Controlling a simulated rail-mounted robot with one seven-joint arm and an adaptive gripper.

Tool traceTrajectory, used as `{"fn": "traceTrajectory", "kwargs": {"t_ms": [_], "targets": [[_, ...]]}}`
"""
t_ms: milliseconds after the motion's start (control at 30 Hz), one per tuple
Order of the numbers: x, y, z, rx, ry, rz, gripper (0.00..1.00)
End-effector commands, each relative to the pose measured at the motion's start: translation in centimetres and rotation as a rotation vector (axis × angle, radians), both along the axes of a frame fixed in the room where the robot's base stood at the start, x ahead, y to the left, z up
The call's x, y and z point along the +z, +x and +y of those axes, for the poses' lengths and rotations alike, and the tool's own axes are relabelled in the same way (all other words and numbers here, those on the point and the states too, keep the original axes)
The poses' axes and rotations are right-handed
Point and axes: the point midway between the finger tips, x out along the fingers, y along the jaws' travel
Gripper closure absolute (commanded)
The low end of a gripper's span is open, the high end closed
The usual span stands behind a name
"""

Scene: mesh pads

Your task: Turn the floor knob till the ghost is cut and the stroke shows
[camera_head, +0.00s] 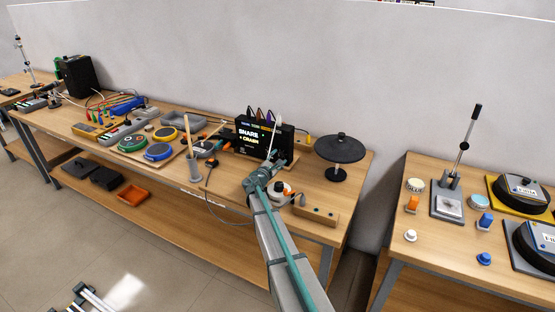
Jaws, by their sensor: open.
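A dark box with a lit screen (253,138) stands near the back of the middle bench; its text seems to read "SHARE" and "CRASH". My gripper (264,178) is at the end of my arm, just left of that knob and in front of the screen. It is open and looks empty, but its fingertips are small and partly hidden, so contact with the knob cannot be told. No ghost or stroke can be made out.
A wooden block with small buttons (316,214) lies right of the knob. A black round disc on a stand (339,152) is behind it. Another bench with knobs and a lever (452,180) is right.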

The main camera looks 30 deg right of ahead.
Motion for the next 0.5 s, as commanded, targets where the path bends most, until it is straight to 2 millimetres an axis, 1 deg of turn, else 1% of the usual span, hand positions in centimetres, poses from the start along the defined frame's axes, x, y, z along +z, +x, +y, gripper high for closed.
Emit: {"fn": "traceTrajectory", "kwargs": {"t_ms": [67, 167, 300, 400, 500], "targets": [[-0.01, -0.01, 0.03, 0.0, 0.0, 0.0, 0.46], [0.0, -0.01, 0.04, 0.0, 0.0, 0.0, 0.61], [0.01, -0.02, 0.05, 0.0, 0.001, -0.001, 0.85], [0.0, -0.02, 0.05, 0.0, 0.001, -0.001, 1.0], [-0.02, -0.03, 0.05, 0.0, 0.001, -0.001, 1.0]]}}
